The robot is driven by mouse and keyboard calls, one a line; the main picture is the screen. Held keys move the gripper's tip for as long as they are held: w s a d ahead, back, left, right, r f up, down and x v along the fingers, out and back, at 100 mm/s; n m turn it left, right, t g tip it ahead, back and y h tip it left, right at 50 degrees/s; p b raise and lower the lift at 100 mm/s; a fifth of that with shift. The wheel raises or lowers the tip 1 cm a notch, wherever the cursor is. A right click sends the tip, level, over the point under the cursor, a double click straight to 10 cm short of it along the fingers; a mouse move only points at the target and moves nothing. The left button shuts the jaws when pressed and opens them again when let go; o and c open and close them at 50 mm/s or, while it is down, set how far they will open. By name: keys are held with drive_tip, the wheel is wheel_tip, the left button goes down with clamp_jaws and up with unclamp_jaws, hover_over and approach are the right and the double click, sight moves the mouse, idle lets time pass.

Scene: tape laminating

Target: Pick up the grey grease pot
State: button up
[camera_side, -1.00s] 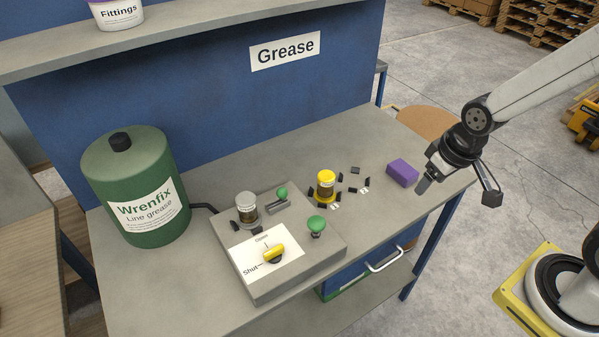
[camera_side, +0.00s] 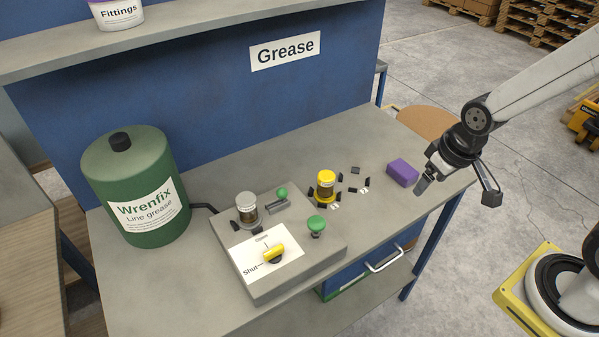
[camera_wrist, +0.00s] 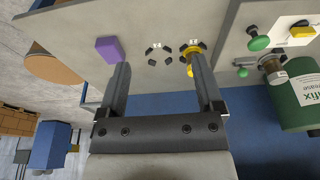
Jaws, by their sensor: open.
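The grey grease pot (camera_side: 246,207) has a grey lid and a dark see-through body. It stands upright on the grey station block, between small black blocks. In the wrist view the grey pot (camera_wrist: 271,64) is at the right, beside the green drum. My gripper (camera_side: 422,187) hangs over the right end of the bench, well to the right of the pot. In the wrist view my gripper (camera_wrist: 160,75) is open with its two fingers apart and nothing between them. A yellow-lidded pot (camera_side: 326,187) stands among black blocks on the bench.
A purple block (camera_side: 402,172) lies near my gripper. The station block (camera_side: 290,287) carries a yellow valve handle (camera_side: 273,252) and green knobs (camera_side: 316,224). A green grease drum (camera_side: 140,190) stands behind at left. An empty ring of black blocks (camera_side: 353,181) lies right of the yellow pot.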

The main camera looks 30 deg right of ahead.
drive_tip(key=shift+o, duration=0.3)
drive_tip(key=w+a+n+t+y, duration=0.2)
drive_tip(key=w+a+n+t, duration=0.1)
drive_tip(key=w, duration=0.7)
drive_tip(key=w+a+n+t+y, duration=0.1)
drive_tip(key=w+a+n+t, duration=0.2)
drive_tip(key=w, duration=0.7)
drive_tip(key=a+f+n+g+y, duration=0.2)
drive_tip(key=a+n+y, duration=0.1)
drive_tip(key=a, duration=0.2)
drive_tip(key=w+a+f+n+g+y, duration=0.1)
drive_tip(key=a+n+y, duration=0.2)
drive_tip(key=a, duration=0.2)
drive_tip(key=w+a+f+n+g+y, duration=0.1)
drive_tip(key=a+f+n+g+y, duration=0.1)
drive_tip(key=a, duration=0.3)
drive_tip(key=shift+a+f+n+g+y, duration=0.3)
drive_tip(key=shift+a+f+n+y, duration=0.05)
drive_tip(key=shift+n+y, duration=0.35)
drive_tip(key=shift+s+a+f+g, duration=0.2)
drive_tip(key=shift+s+g, duration=0.05)
drive_tip(key=shift+g, duration=0.05)
drive_tip(key=shift+a, duration=0.1)
